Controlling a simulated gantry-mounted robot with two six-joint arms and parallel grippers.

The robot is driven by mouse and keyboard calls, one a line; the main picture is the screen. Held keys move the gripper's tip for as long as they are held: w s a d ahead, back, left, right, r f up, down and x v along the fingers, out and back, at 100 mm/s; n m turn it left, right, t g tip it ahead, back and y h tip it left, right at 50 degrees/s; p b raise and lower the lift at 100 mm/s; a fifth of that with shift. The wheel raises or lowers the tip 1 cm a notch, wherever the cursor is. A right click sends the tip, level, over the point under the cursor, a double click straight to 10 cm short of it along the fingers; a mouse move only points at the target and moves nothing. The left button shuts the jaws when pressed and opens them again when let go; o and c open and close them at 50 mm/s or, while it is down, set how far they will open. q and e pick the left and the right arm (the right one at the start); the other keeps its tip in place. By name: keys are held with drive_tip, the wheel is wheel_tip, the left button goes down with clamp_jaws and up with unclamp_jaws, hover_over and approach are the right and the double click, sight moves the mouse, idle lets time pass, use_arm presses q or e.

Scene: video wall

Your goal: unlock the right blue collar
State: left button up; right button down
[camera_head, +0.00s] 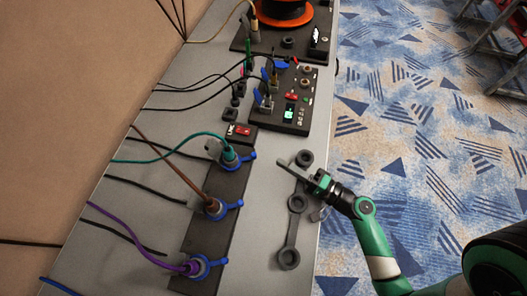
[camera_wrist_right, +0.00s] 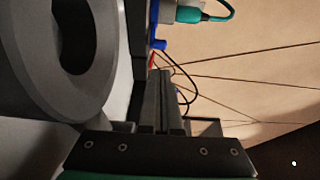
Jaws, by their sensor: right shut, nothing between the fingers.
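Three blue collars sit in a row on a black panel strip (camera_head: 226,184). The collar on the teal cable's connector (camera_head: 246,155) is farthest up the picture, the collar on the brown cable's connector (camera_head: 228,206) is in the middle, and the collar on the purple cable's connector (camera_head: 214,262) is lowest. My right gripper (camera_head: 283,163) is shut and empty, to the right of the teal-cable collar and apart from it. In the right wrist view its closed fingers (camera_wrist_right: 165,98) point toward a blue collar piece (camera_wrist_right: 160,43) beside a teal cable (camera_wrist_right: 216,15). My left gripper is not in view.
A grey strap of round caps (camera_head: 296,203) lies beside and below my right gripper; a large grey ring (camera_wrist_right: 76,50) fills the wrist view's left. A LINE switch box (camera_head: 240,132) and a control box (camera_head: 300,105) stand above. Loose cables cross the left side.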

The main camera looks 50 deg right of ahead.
sight(239, 159)
drive_tip(key=w, duration=0.7)
drive_tip(key=shift+w+a, duration=0.3)
drive_tip(key=shift+a, duration=0.05)
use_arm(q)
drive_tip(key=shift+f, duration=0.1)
